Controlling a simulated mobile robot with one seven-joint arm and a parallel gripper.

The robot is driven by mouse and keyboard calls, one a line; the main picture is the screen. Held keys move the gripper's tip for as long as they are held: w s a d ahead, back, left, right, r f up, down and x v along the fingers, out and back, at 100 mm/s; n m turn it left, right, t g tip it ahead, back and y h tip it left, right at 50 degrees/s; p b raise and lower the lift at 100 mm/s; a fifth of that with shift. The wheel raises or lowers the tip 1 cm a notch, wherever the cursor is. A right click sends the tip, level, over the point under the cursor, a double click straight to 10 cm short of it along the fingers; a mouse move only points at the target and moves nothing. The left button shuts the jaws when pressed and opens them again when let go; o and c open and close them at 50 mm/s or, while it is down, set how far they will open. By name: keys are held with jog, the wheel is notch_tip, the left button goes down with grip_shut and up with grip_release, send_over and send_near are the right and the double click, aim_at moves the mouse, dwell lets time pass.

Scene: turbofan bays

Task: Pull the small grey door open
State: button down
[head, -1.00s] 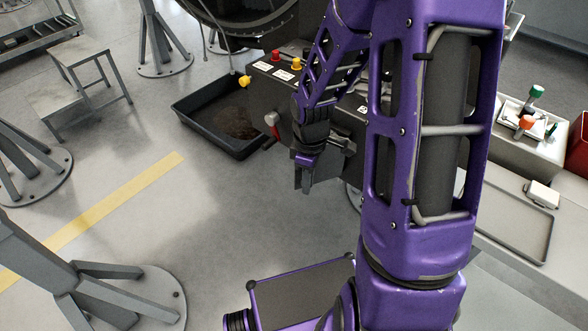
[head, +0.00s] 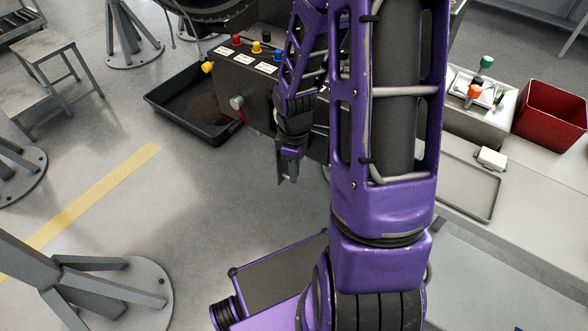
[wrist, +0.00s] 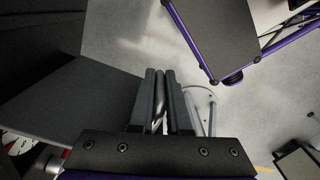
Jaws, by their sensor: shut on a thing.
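My gripper (head: 288,172) is low in front of the dark grey control box (head: 245,82) in the head view. In the wrist view its two fingers (wrist: 160,103) are shut around a thin metal bar handle (wrist: 158,98). The small grey door (wrist: 75,105) shows there as a flat panel left of the fingers, standing out from the dark box front. In the head view my arm and gripper hide most of the door and handle, so its exact angle is hard to tell.
A black drip tray (head: 195,125) lies on the floor left of the box. A bench with a red bin (head: 550,115) and a shallow grey tray (head: 460,180) stands at right. Grey stand legs (head: 90,280) are at lower left. The floor in front is clear.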

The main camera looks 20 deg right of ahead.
jog(key=c, duration=0.9)
grip_release()
notch_tip(320, 180, up, 17)
jog(key=shift+r+p, duration=0.2)
jog(key=shift+p, duration=0.3)
